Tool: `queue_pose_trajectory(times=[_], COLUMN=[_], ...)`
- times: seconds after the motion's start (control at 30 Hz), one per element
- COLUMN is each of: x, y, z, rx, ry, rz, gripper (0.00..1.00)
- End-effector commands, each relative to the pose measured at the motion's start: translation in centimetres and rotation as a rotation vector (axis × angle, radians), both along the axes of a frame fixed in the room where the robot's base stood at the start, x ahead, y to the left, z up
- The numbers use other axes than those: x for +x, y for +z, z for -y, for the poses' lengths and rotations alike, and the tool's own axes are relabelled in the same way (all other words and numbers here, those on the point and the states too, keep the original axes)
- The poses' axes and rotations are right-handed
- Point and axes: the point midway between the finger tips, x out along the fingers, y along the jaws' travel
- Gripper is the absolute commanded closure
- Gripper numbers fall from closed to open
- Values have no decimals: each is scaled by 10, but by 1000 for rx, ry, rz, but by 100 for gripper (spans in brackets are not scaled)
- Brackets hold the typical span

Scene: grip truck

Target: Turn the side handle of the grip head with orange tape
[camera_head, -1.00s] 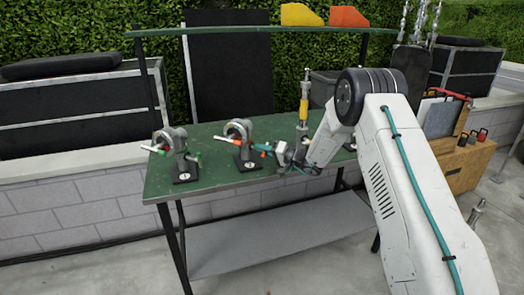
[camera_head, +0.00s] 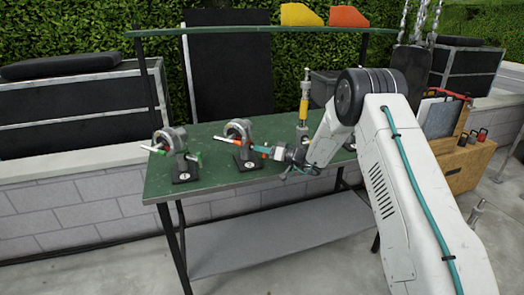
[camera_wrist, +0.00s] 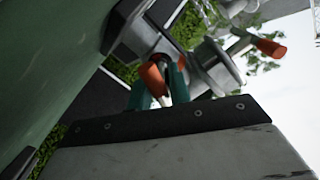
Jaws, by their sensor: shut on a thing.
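The grip head with orange tape (camera_head: 238,132) stands upright near the middle of the green table. One handle with an orange end (camera_head: 227,139) points left. In the wrist view, an orange-ended handle (camera_wrist: 152,80) sits between the teal fingers of my gripper (camera_wrist: 160,92). Another orange end (camera_wrist: 270,48) sticks out farther right, apart from the fingers. In the head view, my gripper (camera_head: 262,150) is at the right side of this grip head, shut on the side handle. The fingers partly hide the handle there.
A similar grip head with green tape (camera_head: 178,148) stands to the left on the table (camera_head: 215,178). A yellow-banded upright post (camera_head: 304,100) stands behind my wrist. My arm hides the table's right end.

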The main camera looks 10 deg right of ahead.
Motion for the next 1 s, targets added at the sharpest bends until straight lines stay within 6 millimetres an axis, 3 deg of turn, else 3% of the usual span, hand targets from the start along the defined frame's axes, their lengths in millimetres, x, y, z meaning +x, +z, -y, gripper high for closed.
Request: queue_pose_trajectory(times=[0.27, 0.3, 0.37, 0.67, 1.0], x=[0, 0, 0, -1, -33], y=[0, 0, 0, 0, 0], z=[1, 1, 1, 2, 40], rx=[0, 0, 0, 0, 0], ry=[-1, -1, -1, -1, -3], rz=[0, 0, 0, -1, -1], gripper=[100, 72, 59, 59, 59])
